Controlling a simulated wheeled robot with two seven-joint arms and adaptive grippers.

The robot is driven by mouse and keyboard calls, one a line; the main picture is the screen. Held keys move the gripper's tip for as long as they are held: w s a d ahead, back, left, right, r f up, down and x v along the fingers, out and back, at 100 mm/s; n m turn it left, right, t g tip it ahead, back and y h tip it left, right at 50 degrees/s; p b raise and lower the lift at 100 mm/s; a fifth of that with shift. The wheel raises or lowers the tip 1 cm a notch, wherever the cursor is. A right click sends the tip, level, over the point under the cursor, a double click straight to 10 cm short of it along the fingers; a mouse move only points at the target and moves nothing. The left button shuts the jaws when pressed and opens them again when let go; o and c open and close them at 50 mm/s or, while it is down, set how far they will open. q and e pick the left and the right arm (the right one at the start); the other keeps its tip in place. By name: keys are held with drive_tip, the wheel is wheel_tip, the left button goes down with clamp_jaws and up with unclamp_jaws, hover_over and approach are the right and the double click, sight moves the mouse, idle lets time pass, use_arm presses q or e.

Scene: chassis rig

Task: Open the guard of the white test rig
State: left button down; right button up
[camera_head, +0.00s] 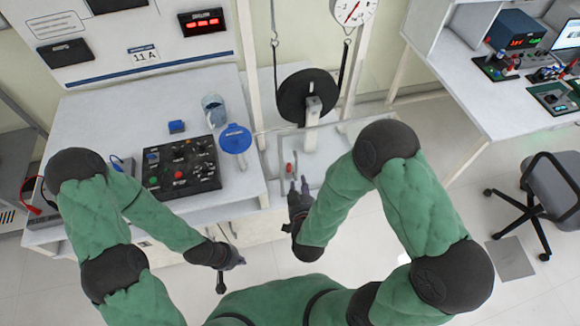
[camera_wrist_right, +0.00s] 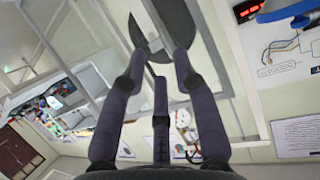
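The white test rig (camera_head: 321,145) stands right of the bench in the head view, with tall uprights, a dark round disc (camera_head: 293,103) and a dial (camera_head: 353,9) above. A thin frame with a clear-looking panel seems to be at its front; I cannot tell the guard's exact outline. A small red part (camera_head: 289,168) sits low on the rig. My right gripper (camera_head: 299,184) is just in front of it, fingers apart and empty. The right wrist view shows these spread fingers (camera_wrist_right: 160,75) with the disc beyond. My left gripper (camera_head: 238,262) hangs low, away from the rig; its fingers are unclear.
The bench left of the rig holds a black control box (camera_head: 180,168), a blue round-topped item (camera_head: 236,138), a glass beaker (camera_head: 213,109) and a small blue block (camera_head: 177,126). A white desk (camera_head: 470,90) and grey chair (camera_head: 555,185) stand right. Floor between is clear.

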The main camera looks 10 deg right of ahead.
drive_tip(key=b+x, duration=0.1)
drive_tip(key=x, duration=0.9)
drive_tip(key=shift+w+f+b, duration=0.15)
drive_tip(key=shift+b, duration=0.25)
clamp_jaws()
